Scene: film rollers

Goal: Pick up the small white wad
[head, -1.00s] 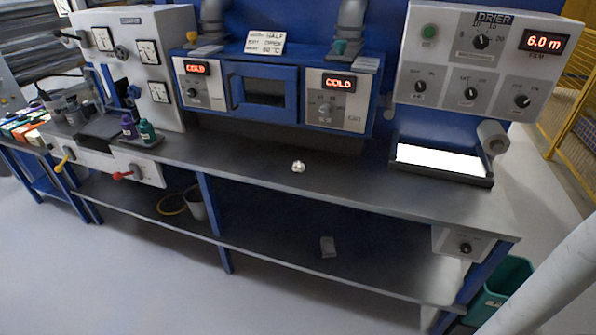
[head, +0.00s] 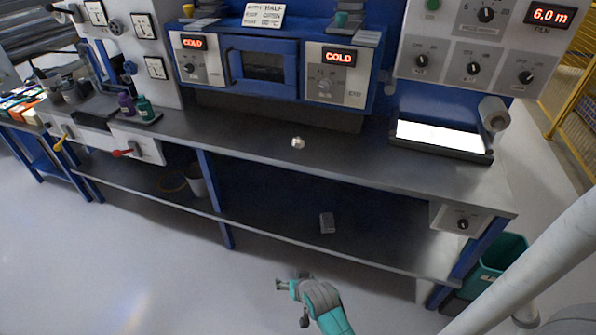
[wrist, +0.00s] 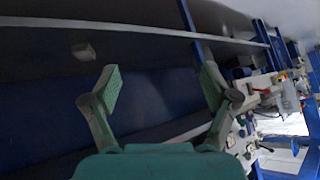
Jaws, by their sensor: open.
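The small white wad (head: 298,142) lies on the dark bench top (head: 240,140), near the middle of the bench in the head view. My gripper (head: 292,290) shows at the bottom of the head view, in front of the bench and well apart from the wad. In the wrist view my gripper (wrist: 160,88) has its two green-padded fingers spread wide with nothing between them. I cannot make out the wad in the wrist view.
A grey block (head: 327,222) lies on the lower shelf, also seen in the wrist view (wrist: 84,51). A lit white panel (head: 440,137) and paper roll (head: 493,113) stand right of the wad. Purple and green bottles (head: 145,108) stand left. The bench around the wad is clear.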

